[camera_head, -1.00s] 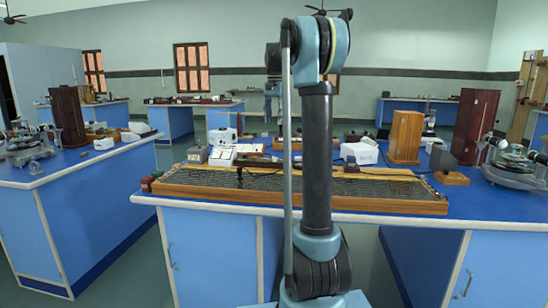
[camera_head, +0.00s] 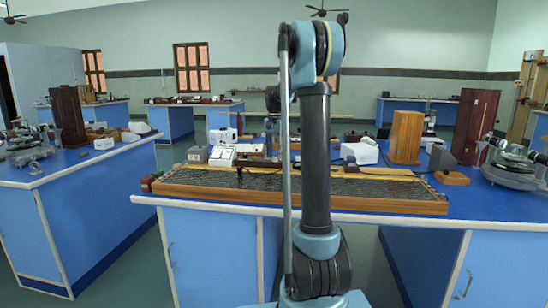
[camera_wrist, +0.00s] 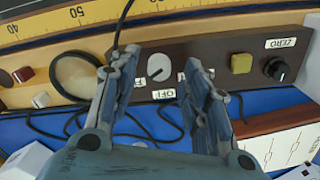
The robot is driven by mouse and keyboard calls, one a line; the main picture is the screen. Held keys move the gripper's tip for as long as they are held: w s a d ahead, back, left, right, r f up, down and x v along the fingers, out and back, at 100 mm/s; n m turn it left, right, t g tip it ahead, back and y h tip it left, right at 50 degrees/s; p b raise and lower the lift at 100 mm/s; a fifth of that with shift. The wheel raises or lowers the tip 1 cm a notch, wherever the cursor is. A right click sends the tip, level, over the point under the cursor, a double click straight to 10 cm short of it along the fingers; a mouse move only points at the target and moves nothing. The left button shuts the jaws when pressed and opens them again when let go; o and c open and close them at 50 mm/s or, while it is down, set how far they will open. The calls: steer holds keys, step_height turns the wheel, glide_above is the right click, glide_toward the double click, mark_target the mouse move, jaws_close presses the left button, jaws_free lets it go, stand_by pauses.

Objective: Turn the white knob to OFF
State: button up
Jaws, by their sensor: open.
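The white knob (camera_wrist: 158,67) shows in the wrist view as a pale round dial with a dark pointer line, on a brown panel (camera_wrist: 216,62). Small white labels sit around it, partly covered by my fingers; one below reads OFF (camera_wrist: 178,151). My gripper (camera_wrist: 160,72) is open, with one finger to the left of the knob and the other to the right. The knob shows in the gap between them; I cannot tell whether either finger touches it. In the head view my arm stands in front, and I cannot make out the knob or gripper.
On the panel are a yellow button (camera_wrist: 241,63) and a black knob (camera_wrist: 277,69) under a ZERO label (camera_wrist: 281,43). A round lens (camera_wrist: 76,75) is at left and a yellow scale (camera_wrist: 70,14) above. Dark cables lie on the blue bench (camera_wrist: 40,128).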

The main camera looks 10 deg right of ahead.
steer(key=shift+f, duration=0.55)
jaws_close()
steer(key=shift+n, duration=0.4)
steer(key=n, duration=1.1)
steer(key=shift+r, duration=0.1)
steer(key=shift+w, duration=0.1)
